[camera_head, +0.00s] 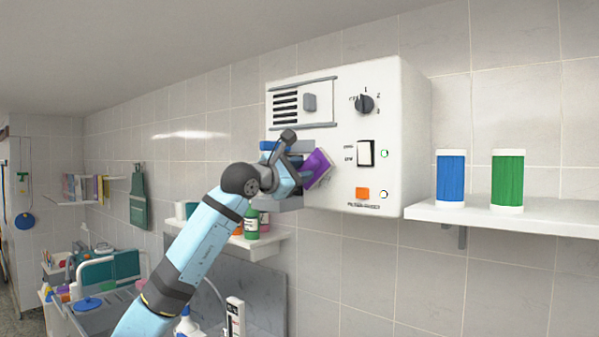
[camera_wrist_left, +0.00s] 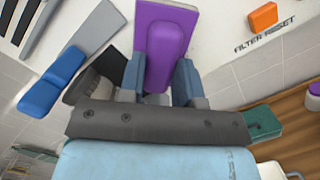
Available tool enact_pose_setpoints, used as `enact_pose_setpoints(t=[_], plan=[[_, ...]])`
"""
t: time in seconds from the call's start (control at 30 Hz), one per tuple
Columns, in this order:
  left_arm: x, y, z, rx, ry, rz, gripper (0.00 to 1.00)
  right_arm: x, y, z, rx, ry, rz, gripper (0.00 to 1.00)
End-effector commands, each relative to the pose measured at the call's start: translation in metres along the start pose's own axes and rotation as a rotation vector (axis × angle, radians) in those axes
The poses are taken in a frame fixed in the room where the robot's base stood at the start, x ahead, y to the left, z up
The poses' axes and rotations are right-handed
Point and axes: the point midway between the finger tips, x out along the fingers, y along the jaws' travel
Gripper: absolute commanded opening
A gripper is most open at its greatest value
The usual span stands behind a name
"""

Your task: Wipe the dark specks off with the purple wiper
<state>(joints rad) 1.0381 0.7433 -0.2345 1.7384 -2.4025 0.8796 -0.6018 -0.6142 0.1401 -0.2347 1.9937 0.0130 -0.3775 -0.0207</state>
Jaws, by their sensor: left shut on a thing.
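My left gripper (camera_head: 304,176) is shut on the purple wiper (camera_head: 316,168) and holds it at the lower left part of the front of the white box (camera_head: 335,190) on the wall. In the left wrist view the wiper (camera_wrist_left: 165,40) lies between the two blue-grey fingers (camera_wrist_left: 158,78), with its wide purple end up against the white front. I cannot tell whether it touches the surface. I cannot make out clear dark specks; the wiper and gripper hide part of the front. My right gripper is not in view.
The box front carries a black knob (camera_head: 364,103), a rocker switch (camera_head: 365,153), an orange button (camera_head: 362,193) and a slotted vent (camera_head: 286,106). A blue part (camera_wrist_left: 55,80) sits left of the gripper. A shelf (camera_head: 500,215) at right holds a blue canister (camera_head: 451,178) and a green canister (camera_head: 507,180).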

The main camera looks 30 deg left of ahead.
Motion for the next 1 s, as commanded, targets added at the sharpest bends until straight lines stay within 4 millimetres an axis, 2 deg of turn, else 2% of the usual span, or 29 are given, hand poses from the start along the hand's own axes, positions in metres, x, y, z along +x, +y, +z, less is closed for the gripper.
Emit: enact_pose_setpoints(t=[1.0], plan=[[0.019,0.0,-0.003,0.0,-0.001,0.001,0.12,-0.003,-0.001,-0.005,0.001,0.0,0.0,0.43]])
